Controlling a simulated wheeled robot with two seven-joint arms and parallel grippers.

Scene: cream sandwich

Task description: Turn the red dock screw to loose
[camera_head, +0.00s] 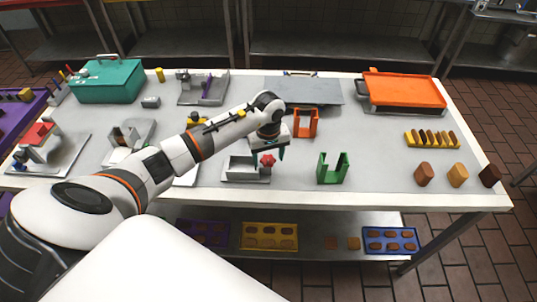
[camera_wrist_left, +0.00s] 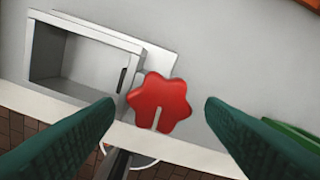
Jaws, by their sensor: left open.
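The red dock screw (camera_head: 267,160) is a star-shaped knob on the right side of a grey metal dock (camera_head: 240,170) near the table's front edge. In the left wrist view the red screw (camera_wrist_left: 159,101) shows with a pale slot low on its face, beside the open-fronted grey dock (camera_wrist_left: 85,55). My left gripper (camera_head: 281,154) is just above and beside the screw. In the wrist view its two green fingers (camera_wrist_left: 160,112) are open, one on each side of the screw, with gaps between. My right gripper is not in view.
A green U-shaped holder (camera_head: 333,170) stands right of the screw, and an orange one (camera_head: 306,123) stands behind. Brown and tan pieces (camera_head: 457,175) stand at the front right. The table's front edge (camera_head: 370,202) is close to the dock. Bare tabletop lies right of the green holder.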

